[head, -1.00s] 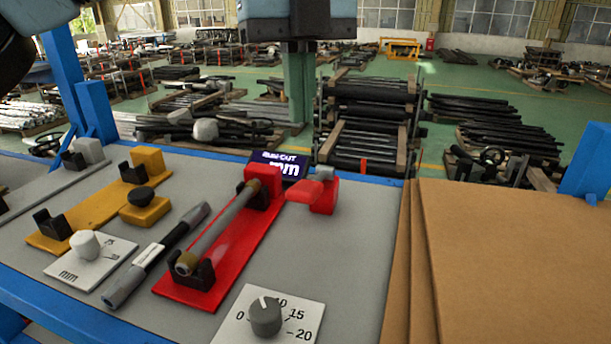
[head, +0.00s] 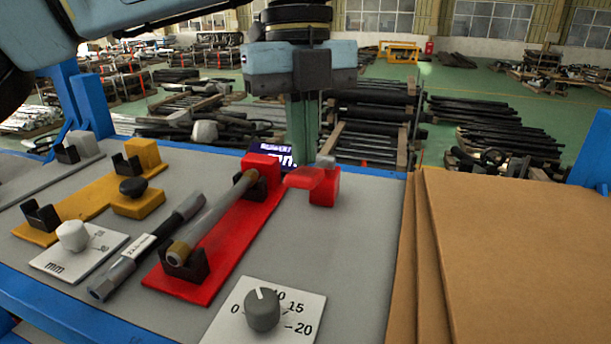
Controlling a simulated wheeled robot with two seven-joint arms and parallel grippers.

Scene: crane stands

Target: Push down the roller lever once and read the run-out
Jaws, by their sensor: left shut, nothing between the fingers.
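The red roller lever (head: 306,178) sticks out left from its red block (head: 325,190), behind the middle of the bench. A red stand (head: 217,255) left of it carries a grey shaft (head: 215,212) with a brownish near end, lying in black supports. My left gripper (head: 304,153) is shut and empty, pointing down just above and beyond the lever; I cannot tell whether its tips touch it. The dark blue run-out display (head: 272,152) is partly hidden behind the fingers and the red stand; no number is readable. My right gripper is not in view.
A dial knob (head: 262,311) on a white plate sits in front. Left are a dark rod (head: 150,245), a yellow stand (head: 90,208) with a black-topped button (head: 134,193), and a white knob (head: 73,236). Cardboard (head: 520,250) covers the right.

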